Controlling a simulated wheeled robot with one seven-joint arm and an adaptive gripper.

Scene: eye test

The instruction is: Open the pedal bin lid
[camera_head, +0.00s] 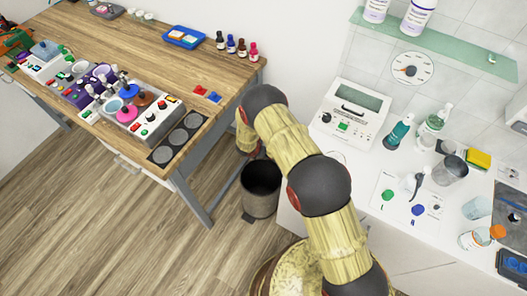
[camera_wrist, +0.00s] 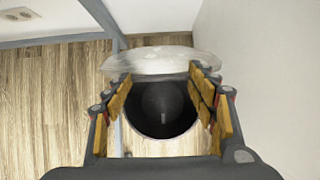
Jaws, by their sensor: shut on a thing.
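The pedal bin (camera_head: 261,203) is a dark grey cylinder on the floor beside the table leg. Its mouth is uncovered and its dark inside shows. In the wrist view the bin's round opening (camera_wrist: 165,108) lies below and between my fingers. The pale, shiny lid (camera_wrist: 150,61) is raised at the far side of the opening. In the head view my arm hides most of the gripper and the lid.
A wooden table (camera_head: 150,50) with grey legs (camera_head: 190,200) stands left of the bin, bearing control panels and small bottles. A white counter (camera_head: 375,165) with bottles and a white device (camera_head: 350,115) stands at the right. Wood floor lies free at the lower left.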

